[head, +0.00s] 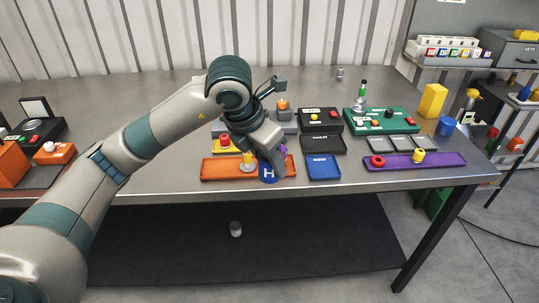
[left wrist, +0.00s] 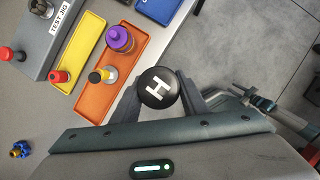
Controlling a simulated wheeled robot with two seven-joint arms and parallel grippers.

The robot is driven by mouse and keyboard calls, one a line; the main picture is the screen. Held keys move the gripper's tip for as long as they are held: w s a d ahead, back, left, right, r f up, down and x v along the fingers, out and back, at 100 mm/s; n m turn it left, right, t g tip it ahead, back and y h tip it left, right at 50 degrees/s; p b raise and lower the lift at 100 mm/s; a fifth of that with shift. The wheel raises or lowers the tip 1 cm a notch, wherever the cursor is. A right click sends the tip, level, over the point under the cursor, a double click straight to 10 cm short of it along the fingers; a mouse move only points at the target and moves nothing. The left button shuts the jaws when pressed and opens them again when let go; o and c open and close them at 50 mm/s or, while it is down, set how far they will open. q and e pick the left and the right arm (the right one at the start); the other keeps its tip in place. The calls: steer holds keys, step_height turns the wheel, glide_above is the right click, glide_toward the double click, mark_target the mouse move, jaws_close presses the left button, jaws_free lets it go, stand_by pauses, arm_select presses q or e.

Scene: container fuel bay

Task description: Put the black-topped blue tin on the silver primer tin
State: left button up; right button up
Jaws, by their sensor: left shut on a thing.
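My left gripper (left wrist: 162,92) is shut on the black-topped blue tin (left wrist: 158,88). In the left wrist view its round black top with a white H faces the camera. In the head view the tin (head: 268,173) shows blue with a white H, at the front edge of the orange tray (head: 220,168). A small silver tin with a yellow and black top (left wrist: 108,74) stands on that tray beside my gripper. Another small silver tin (head: 236,229) is below the table, and one (head: 340,72) stands at the back. I cannot tell which is the primer tin. My right gripper is not in view.
A purple bottle (left wrist: 119,39) stands on the orange tray. A yellow tray (left wrist: 80,44) lies behind it. A blue tray (head: 323,167), a black tray (head: 322,143) and a purple tray (head: 440,161) lie to the right. The table's front edge is close to the held tin.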

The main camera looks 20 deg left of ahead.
mark_target(268, 175)
arm_select(q)
steer(key=shift+s+f+m, duration=0.25)
steer(key=shift+f+m, duration=0.35)
steer(key=shift+f, duration=0.05)
steer(key=shift+s+f+m+h, duration=0.4)
steer(key=shift+f+m, duration=0.15)
steer(key=shift+m, duration=0.15)
steer(key=shift+s+f+m+g, duration=0.1)
steer(key=shift+f+m+g, duration=0.2)
steer(key=shift+m, duration=0.1)
steer(key=s+f+m+g+y, duration=0.1)
steer(key=s+f+m+g, duration=0.3)
steer(key=f+m, duration=0.6)
steer(key=s+f+m+g+y, duration=0.1)
steer(key=s+f+m+g, duration=0.3)
steer(key=s+f+m, duration=0.5)
steer(key=f+m, duration=0.1)
steer(key=m, duration=0.7)
steer(key=shift+s+m+y, duration=0.2)
steer(key=shift+m+y, duration=0.1)
steer(key=shift+m, duration=0.1)
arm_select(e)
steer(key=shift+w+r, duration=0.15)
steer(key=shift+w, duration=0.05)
arm_select(q)
steer(key=shift+a, duration=0.1)
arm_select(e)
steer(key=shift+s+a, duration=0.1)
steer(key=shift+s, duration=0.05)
